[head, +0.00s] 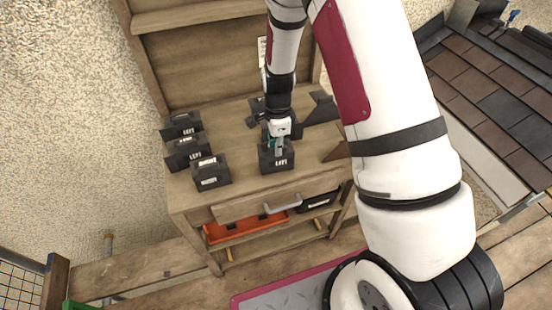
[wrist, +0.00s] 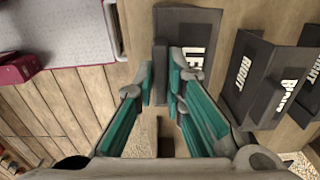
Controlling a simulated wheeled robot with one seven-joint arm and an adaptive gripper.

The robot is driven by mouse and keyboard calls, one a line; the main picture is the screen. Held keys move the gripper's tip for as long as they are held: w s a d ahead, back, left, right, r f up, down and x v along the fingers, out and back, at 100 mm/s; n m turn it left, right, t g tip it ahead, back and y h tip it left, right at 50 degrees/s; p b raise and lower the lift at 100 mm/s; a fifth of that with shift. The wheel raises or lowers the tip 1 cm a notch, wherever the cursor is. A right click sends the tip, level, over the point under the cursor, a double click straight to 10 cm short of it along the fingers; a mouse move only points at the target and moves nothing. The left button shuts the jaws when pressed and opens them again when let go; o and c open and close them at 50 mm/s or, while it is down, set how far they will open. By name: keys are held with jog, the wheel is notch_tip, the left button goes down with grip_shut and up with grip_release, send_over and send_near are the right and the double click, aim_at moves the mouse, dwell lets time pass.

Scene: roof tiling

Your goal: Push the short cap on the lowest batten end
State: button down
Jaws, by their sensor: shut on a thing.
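My gripper (head: 278,148) is over the workbench, its fingers pointing down and shut on a dark grey cap (head: 277,161). In the wrist view the teal-padded fingers (wrist: 162,84) close on an upright wall of this cap (wrist: 190,28), whose label is partly hidden and seems to read LEFT. The cap appears to be on or just above the bench top; I cannot tell which. Several similar caps stand at the bench's left side, one of them here (head: 211,172). Two in the wrist view read RIGHT (wrist: 245,75). I cannot make out the lowest batten end.
The wooden workbench (head: 238,140) has a back panel, a drawer and an orange tray (head: 245,229) below. Other dark pieces (head: 320,110) lie behind and right of the gripper. The tiled roof (head: 490,85) is at the right, partly behind my arm.

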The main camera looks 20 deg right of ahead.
jog(key=shift+r+p, duration=0.55)
jog(key=shift+r, duration=1.7)
jog(key=shift+s, duration=0.1)
